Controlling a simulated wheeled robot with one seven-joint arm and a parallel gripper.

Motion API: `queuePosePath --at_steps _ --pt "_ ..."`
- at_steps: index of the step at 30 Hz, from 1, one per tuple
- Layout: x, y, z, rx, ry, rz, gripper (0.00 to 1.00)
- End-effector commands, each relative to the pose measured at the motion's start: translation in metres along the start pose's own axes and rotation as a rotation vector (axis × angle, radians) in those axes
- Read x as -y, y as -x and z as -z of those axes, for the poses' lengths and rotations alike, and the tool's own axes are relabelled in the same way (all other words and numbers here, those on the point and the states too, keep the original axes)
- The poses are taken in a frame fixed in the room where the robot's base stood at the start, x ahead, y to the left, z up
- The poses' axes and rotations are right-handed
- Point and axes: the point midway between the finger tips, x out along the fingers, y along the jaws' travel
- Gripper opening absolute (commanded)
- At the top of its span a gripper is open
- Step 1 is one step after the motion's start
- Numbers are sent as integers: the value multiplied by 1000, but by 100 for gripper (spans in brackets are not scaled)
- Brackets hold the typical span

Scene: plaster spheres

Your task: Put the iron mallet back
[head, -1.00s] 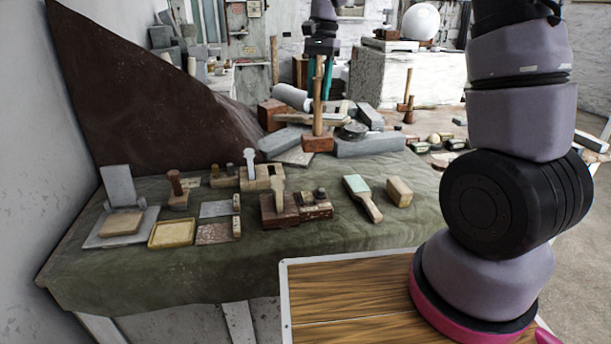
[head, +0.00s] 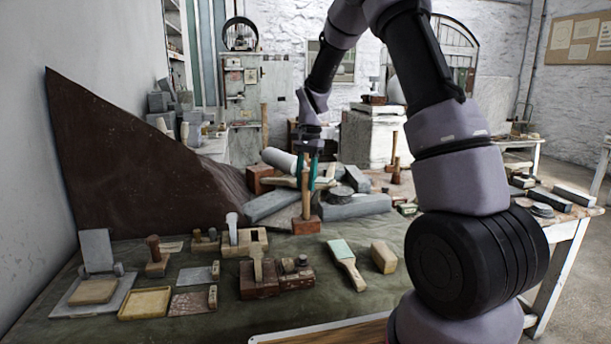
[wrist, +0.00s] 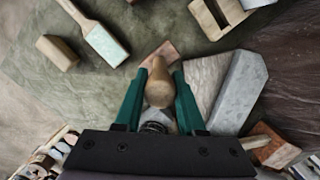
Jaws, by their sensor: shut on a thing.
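The mallet has a pale wooden handle (head: 306,200) and a reddish-brown block head (head: 306,226). It stands upright, head down, at the back of the green cloth in the head view. I cannot tell whether the head touches the cloth. My gripper (head: 311,184) is above it, with its teal fingers shut on the handle. In the wrist view my gripper (wrist: 160,74) has a finger on each side of the handle's rounded end (wrist: 160,92). Part of the brown head (wrist: 158,52) shows beyond it; the rest is hidden.
Grey stone blocks (head: 355,206) lie right behind the mallet. A green-faced brush (head: 342,254), a wooden block (head: 384,257) and a brown wooden plane (head: 262,284) lie in front. A similar mallet (head: 395,160) stands farther back. Some bare cloth surrounds the head.

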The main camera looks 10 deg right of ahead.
Motion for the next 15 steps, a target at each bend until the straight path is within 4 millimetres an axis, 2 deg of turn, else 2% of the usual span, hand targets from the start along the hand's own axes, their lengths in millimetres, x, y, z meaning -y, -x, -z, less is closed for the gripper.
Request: queuePosePath --at_steps 7,15 --pt "0 -28 4 0 0 1 0" --pt "1 -31 5 -1 0 2 0"
